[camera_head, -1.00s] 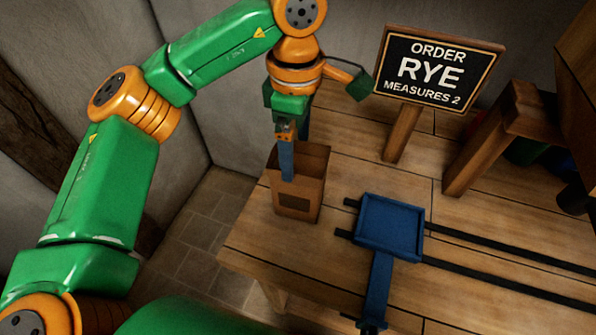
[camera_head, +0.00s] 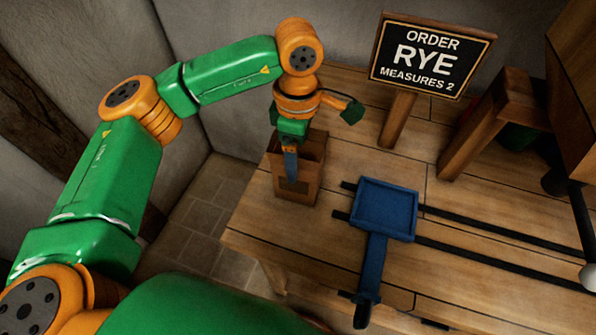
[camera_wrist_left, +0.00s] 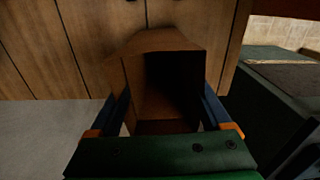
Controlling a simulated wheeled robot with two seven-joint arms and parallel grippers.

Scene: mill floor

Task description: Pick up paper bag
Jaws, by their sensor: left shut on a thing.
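The paper bag (camera_head: 311,164) is an open-topped brown bag with a dark label patch. It stands upright near the left corner of the wooden table in the head view. My left gripper (camera_head: 290,165) points down at it, with one blue finger against its near side. In the left wrist view the bag (camera_wrist_left: 140,85) sits between the two blue fingers, its dark mouth facing the camera. My left gripper (camera_wrist_left: 163,108) is shut on the bag. The bag's base seems to rest on the table. My right gripper is not in view.
A blue tray with a handle (camera_head: 385,210) sits on dark rails (camera_head: 480,255) right of the bag. An order sign (camera_head: 425,60) reading "RYE, MEASURES 2" stands behind. A wooden stand (camera_head: 485,135) is at the right. The table's left edge is close to the bag.

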